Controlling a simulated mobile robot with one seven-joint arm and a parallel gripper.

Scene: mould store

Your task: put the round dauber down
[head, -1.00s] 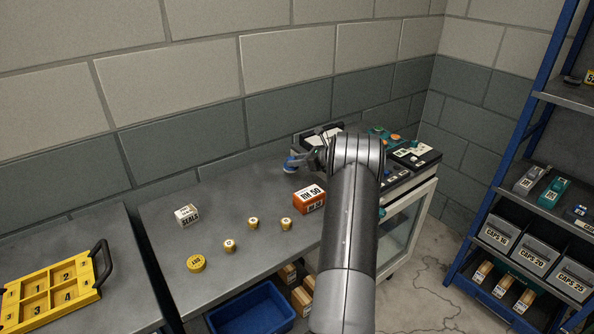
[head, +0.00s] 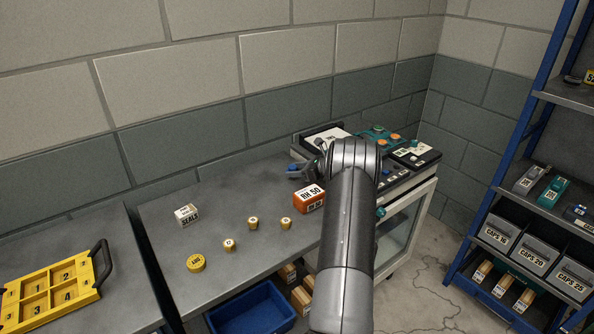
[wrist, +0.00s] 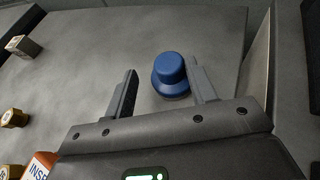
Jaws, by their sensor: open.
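The round dauber (wrist: 169,72) is blue with a domed top and a wider base. In the wrist view it stands upright on the grey bench top (wrist: 90,70), between the two fingers of my gripper (wrist: 162,74). My gripper is open; a clear gap shows at the left finger, and the right finger is close to the dauber, contact unclear. In the head view the dauber shows as a small blue spot (head: 293,167) at my gripper (head: 303,172), near the back of the bench, partly hidden by the fingers.
A seals box (head: 187,215), a yellow tin (head: 196,263) and small brass pieces (head: 253,223) lie further left. An equipment cart (head: 425,178) is close on the right. The bench's back left is clear.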

